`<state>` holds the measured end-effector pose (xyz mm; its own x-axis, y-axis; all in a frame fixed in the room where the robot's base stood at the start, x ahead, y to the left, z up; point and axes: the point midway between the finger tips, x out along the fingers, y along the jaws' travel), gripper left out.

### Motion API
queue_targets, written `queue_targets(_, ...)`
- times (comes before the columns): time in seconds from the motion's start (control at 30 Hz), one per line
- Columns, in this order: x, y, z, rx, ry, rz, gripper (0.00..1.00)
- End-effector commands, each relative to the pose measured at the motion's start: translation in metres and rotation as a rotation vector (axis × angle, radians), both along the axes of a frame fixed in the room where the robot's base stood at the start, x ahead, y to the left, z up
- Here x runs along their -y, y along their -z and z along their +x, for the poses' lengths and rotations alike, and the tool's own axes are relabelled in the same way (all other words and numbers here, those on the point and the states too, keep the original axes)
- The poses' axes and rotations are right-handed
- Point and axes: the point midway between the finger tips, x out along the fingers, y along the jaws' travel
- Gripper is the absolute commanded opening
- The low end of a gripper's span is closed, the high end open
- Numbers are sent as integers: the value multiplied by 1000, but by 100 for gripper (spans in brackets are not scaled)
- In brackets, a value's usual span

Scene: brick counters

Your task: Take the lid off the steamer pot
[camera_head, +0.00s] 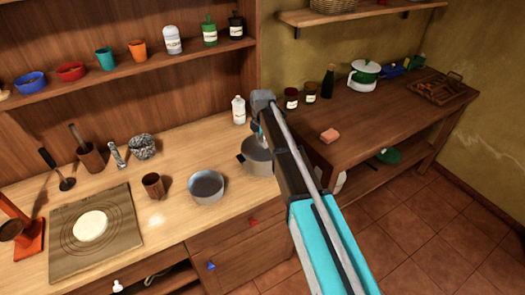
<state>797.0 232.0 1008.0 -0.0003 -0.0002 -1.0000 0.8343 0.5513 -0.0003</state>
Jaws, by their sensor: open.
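A grey metal pot (256,160) with a dark side handle stands at the right end of the light wooden counter. My arm covers its right part, and I cannot tell whether a lid is on it. I take it to be the steamer pot, though this is not certain. My arm reaches up from the bottom right, and its far joint is above and just behind this pot. My gripper's fingers are hidden behind the arm. A white pot (361,83) with green on it stands on the darker right table.
An open grey pan (207,188) and a brown cup (153,186) stand left of the pot. A white bottle (239,110) stands behind it. A shelf (130,68) with cups runs above the counter.

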Motion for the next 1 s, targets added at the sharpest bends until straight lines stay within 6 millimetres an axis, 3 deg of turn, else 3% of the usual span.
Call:
queue_targets(0.7,0,4,0,0,0,0,70)
queue_targets(1.0,0,4,0,0,1,0,16)
